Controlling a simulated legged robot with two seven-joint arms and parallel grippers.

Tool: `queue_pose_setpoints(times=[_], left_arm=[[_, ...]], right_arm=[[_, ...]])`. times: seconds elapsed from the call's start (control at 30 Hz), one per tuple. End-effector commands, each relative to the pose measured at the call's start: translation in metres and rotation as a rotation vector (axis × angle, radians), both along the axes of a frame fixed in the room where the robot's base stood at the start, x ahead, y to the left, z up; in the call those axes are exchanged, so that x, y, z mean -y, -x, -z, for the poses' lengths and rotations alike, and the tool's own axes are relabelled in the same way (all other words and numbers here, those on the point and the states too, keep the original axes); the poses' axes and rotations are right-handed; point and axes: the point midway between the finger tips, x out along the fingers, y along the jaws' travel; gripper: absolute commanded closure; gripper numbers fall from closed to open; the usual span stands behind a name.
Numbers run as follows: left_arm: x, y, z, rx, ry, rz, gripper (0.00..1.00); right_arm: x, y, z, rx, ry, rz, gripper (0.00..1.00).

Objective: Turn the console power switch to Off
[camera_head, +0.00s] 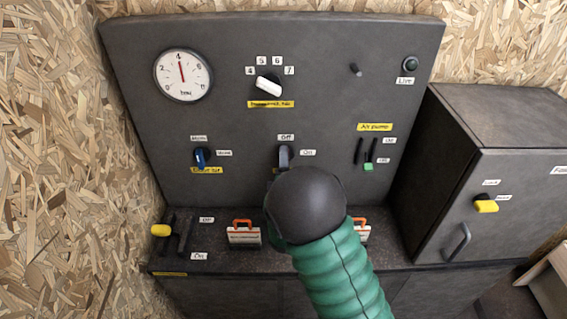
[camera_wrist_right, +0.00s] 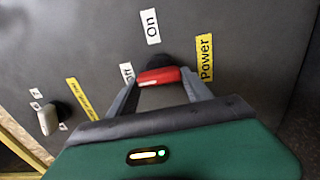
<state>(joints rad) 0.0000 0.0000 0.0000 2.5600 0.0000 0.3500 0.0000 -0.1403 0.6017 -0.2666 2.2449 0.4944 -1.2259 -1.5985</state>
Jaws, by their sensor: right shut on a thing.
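The console power switch has a red handle (camera_wrist_right: 158,76) on a dark round base, seen in the right wrist view. The Off label (camera_wrist_right: 127,73) is at its left, the On label (camera_wrist_right: 150,25) above it and the yellow Power label (camera_wrist_right: 204,57) at its right. The red handle lies along the line from Off to Power. My right gripper (camera_wrist_right: 161,88) is shut on this handle, one finger at each end. In the head view, my right wrist hides most of the switch, below the Off label (camera_head: 286,137). My left gripper is not in view.
Orange-handled breakers (camera_head: 243,233) stand on the ledge. A dark cabinet (camera_head: 515,190) stands at the right.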

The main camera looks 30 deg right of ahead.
Motion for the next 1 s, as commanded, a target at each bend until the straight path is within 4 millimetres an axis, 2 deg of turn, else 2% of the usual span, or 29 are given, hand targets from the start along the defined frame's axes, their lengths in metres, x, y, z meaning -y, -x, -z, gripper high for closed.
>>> queue_pose_setpoints(times=[0.2,0.23,0.37,0.67,0.77,0.87,1.0], left_arm=[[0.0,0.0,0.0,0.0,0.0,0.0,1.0],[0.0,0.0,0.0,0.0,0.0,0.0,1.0],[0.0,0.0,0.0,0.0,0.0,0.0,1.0],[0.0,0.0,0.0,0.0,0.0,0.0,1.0],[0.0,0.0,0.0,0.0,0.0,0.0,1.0],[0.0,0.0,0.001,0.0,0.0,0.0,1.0],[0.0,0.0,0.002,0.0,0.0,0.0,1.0]], right_arm=[[0.001,0.0,0.001,-0.003,0.002,0.002,0.82],[0.001,0.0,0.001,-0.003,0.002,0.002,0.38],[0.001,0.0,0.001,-0.002,0.001,0.001,0.21],[0.0,0.002,-0.001,0.001,0.001,0.0,0.2],[-0.005,0.007,0.0,0.0,0.0,-0.001,0.2],[-0.015,0.024,0.0,-0.002,-0.001,-0.002,0.2],[-0.036,0.058,0.001,-0.003,-0.001,-0.005,0.2]])
